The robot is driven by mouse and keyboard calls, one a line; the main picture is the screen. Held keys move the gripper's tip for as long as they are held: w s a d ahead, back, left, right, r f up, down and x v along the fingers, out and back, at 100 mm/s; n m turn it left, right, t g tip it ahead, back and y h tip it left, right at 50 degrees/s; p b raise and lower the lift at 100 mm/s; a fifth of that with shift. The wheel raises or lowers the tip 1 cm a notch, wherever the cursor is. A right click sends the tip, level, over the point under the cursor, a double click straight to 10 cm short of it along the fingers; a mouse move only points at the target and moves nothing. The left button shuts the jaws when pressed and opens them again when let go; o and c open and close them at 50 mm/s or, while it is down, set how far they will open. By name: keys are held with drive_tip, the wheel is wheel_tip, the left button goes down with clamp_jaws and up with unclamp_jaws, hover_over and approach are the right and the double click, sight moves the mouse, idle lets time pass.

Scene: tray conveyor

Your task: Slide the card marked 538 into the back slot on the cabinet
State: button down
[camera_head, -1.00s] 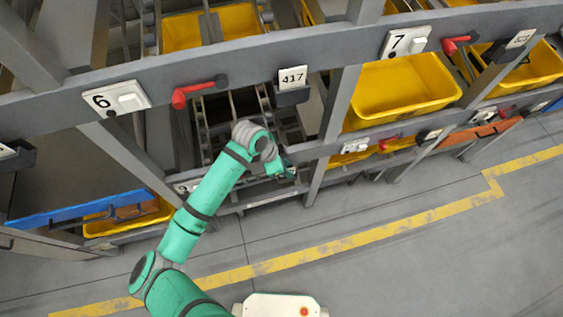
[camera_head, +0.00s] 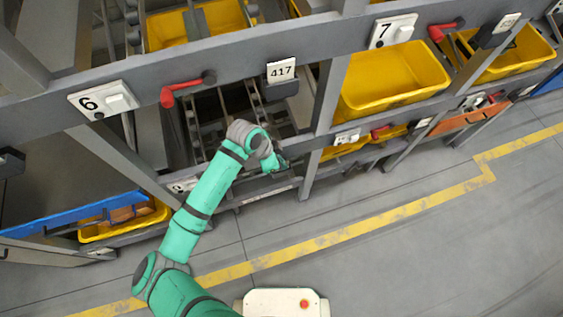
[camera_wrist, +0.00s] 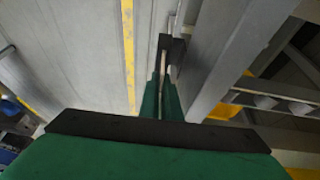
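My gripper (camera_head: 272,162) reaches to the lower rail of the rack, below the bay under the 417 card, and is small and partly hidden by my wrist in the head view. In the wrist view its two green fingers (camera_wrist: 161,98) are close together around a thin pale card (camera_wrist: 162,75), seen edge-on. Its number cannot be read. A dark holder (camera_wrist: 174,46) is just beyond the fingertips; I cannot tell whether the card's far edge is inside it. No card marked 538 is readable, and I cannot tell which slot is the back one.
A 417 card (camera_head: 281,70) stands in a dark holder (camera_head: 280,90) on the grey upper beam. Plates 6 (camera_head: 103,100) and 7 (camera_head: 393,31), red handles (camera_head: 187,87) and yellow trays (camera_head: 393,82) are around it. Grey posts flank the bay. The floor in front is clear.

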drive_tip(key=shift+r, duration=2.7)
drive_tip(key=shift+r, duration=1.85)
